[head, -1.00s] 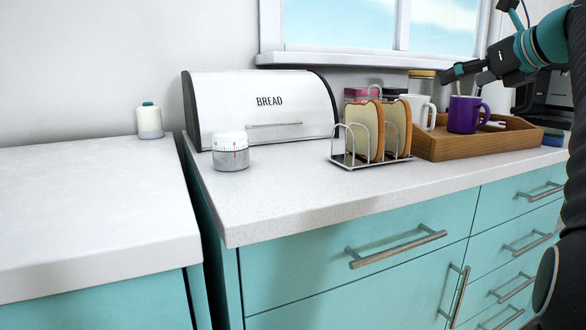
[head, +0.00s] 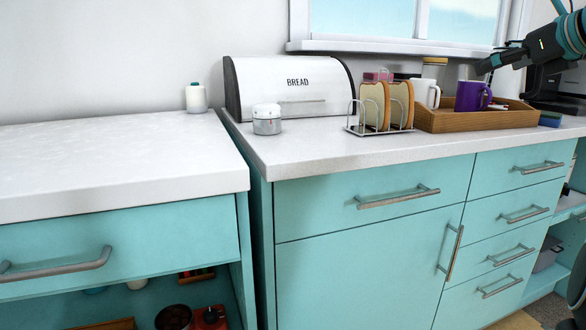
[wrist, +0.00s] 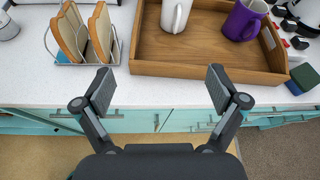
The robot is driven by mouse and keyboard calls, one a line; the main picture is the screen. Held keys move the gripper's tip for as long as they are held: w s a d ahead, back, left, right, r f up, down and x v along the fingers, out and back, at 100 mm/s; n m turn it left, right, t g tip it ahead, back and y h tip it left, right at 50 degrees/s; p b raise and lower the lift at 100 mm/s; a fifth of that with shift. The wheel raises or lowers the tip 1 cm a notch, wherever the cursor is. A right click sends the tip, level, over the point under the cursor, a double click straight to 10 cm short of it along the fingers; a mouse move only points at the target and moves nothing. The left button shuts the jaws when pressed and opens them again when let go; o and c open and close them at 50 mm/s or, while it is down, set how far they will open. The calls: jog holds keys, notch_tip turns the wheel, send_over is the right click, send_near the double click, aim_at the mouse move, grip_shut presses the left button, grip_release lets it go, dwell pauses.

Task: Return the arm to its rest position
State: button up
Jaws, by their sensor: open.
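My gripper (wrist: 160,92) is open and empty in the wrist view, its two fingers spread wide over the front edge of the counter and the wooden tray. In the head view my gripper (head: 486,68) shows at the upper right, by the purple mug (head: 472,96) and near the tray (head: 450,122). Its fingertips are hard to make out there. My arm comes in from the right edge of the head view.
The counter (head: 330,152) holds a bread box (head: 290,88), a kitchen timer (head: 267,119), a toast rack (head: 362,130) with bread slices and a white mug (head: 427,92). A blue sponge (head: 550,118) lies right of the tray. Bare counter runs along the front.

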notch_tip(320, 180, down, 19)
jog(key=s+d+n+g+h, duration=0.2)
jog(key=s+n+g+h, duration=0.15)
jog(key=n, duration=0.85)
jog(key=s+a+f+n+g+p, duration=0.2)
jog(key=s+a+f+n, duration=0.7)
jog(key=s+a, duration=0.2)
jog(key=s+a+f+n+g+p, duration=0.2)
jog(key=s+a+f+n, duration=0.8)
jog(key=s+a, duration=0.2)
jog(key=shift+a+f, duration=0.3)
jog(key=shift+a, duration=0.4)
jog(key=shift+s, duration=0.1)
